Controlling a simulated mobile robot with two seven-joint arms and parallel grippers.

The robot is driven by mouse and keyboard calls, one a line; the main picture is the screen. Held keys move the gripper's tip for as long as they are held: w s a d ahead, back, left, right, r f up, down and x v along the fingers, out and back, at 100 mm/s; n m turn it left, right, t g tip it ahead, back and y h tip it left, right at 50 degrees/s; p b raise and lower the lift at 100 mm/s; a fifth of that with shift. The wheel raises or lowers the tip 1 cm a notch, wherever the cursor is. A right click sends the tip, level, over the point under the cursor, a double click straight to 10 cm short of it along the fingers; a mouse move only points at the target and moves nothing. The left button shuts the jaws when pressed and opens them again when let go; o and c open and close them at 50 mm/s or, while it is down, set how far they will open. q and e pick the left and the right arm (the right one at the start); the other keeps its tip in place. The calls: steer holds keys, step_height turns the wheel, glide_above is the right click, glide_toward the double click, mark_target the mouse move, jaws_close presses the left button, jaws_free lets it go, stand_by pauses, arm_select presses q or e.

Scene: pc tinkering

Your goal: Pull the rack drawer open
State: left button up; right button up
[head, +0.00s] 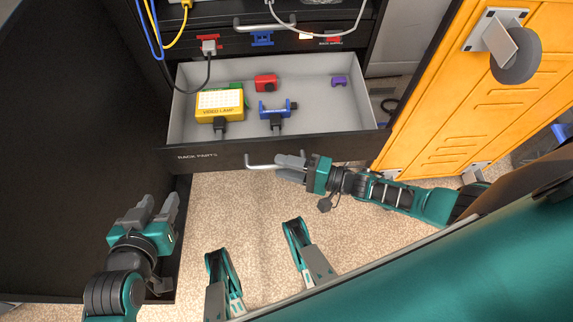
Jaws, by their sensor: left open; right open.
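The rack drawer (350,131) stands pulled out from the rack, its grey inside showing and its black front marked "RACK PARTS". Its metal bar handle (258,166) is on the front. My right gripper (283,165) is open at the right end of the handle, its fingers overlapping the bar in the picture. I cannot tell whether they touch it. My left gripper (159,205) is open and empty, left of and below the drawer front.
Cables hang from the rack above. An orange locker door (470,100) stands at right.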

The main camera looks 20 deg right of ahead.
steer(key=p+v, duration=0.1)
steer(key=v, duration=1.2)
steer(key=shift+a+f, duration=0.1)
